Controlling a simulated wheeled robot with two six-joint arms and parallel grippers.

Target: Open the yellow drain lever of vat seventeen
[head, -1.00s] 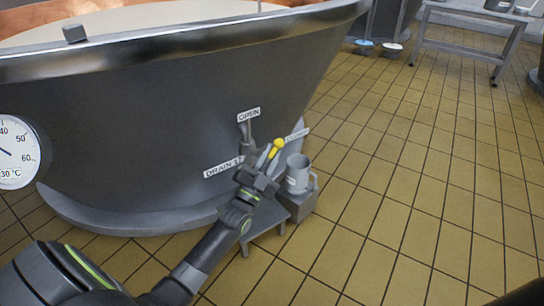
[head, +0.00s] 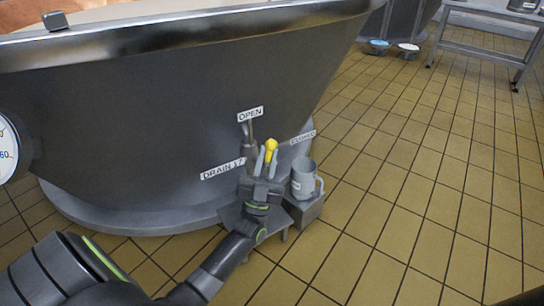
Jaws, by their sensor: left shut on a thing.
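The vat (head: 150,120) is a large grey metal tub with a polished rim, filling the left of the head view. A label DRAIN 17 (head: 222,169) is on its lower wall. An OPEN label (head: 250,114) sits above the drain and a second label (head: 302,138), probably CLOSED, sits to its right. The yellow drain lever (head: 271,147) shows its knob between my left gripper's fingertips. My left gripper (head: 266,160) is shut on the lever, which points up between the two labels. The lever's lower part is hidden by the gripper. My right gripper is not in view.
A grey jug (head: 304,180) stands on a low block just right of my left gripper. A small low stand is under the gripper. A dial thermometer (head: 8,150) is at the left edge. Tiled floor (head: 420,190) is free to the right; a metal table (head: 490,40) stands far right.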

